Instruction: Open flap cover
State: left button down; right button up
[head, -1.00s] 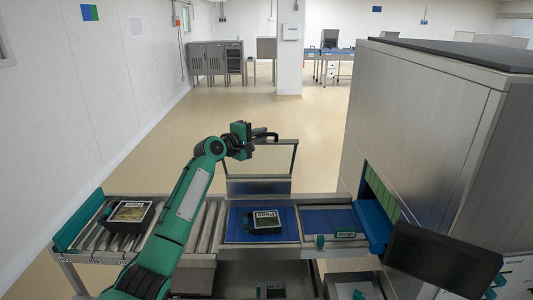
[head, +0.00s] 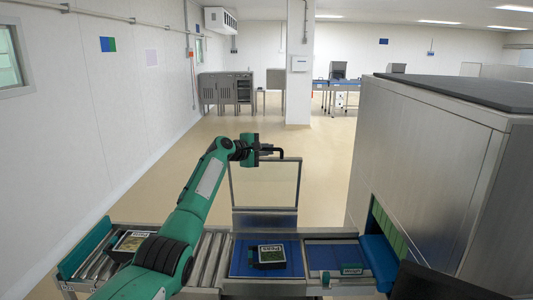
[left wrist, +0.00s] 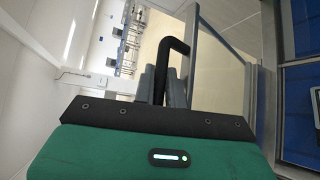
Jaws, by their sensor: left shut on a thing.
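The flap cover (head: 299,184) is a clear panel in a thin metal frame, standing roughly upright behind the blue belt. Its frame also shows in the left wrist view (left wrist: 191,48). A black bent handle (head: 281,152) sits at the cover's top edge; it also shows in the left wrist view (left wrist: 178,45). My left gripper (head: 266,152) is at the top of the cover, shut on the handle. In the left wrist view its grey fingers (left wrist: 163,88) are on either side of the handle's lower part. My right gripper is not in view.
A dark tray with a label (head: 268,255) lies on the blue belt (head: 238,262). Another tray (head: 128,242) is on the rollers (head: 208,258) at left. The large steel machine (head: 420,170) stands at right. Open floor lies behind the conveyor.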

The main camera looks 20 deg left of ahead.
pick_arm(q)
jog(key=shift+w+a, duration=0.1)
jog(key=shift+w, duration=0.35)
dwell(0.3)
jog(key=c, duration=1.5)
grip_release()
jog(key=shift+w, duration=0.1)
jog(key=shift+o, duration=0.2)
jog(key=shift+s+a, duration=0.1)
jog(key=shift+s, duration=0.1)
jog(key=shift+s+a+b, duration=0.35)
jog(key=shift+s+b, duration=0.05)
jog(key=shift+s, duration=0.1)
jog(key=b+v, duration=0.1)
jog(key=v, duration=0.2)
jog(key=b+v, duration=0.2)
jog(key=v, duration=0.2)
jog(key=b+v, duration=0.1)
jog(key=v, duration=0.3)
jog(key=shift+w+r, duration=0.15)
jog(key=shift+r, duration=0.1)
jog(key=shift+s+a+r+b, duration=0.35)
jog(key=shift+s+b, duration=0.1)
jog(key=shift+s, duration=0.15)
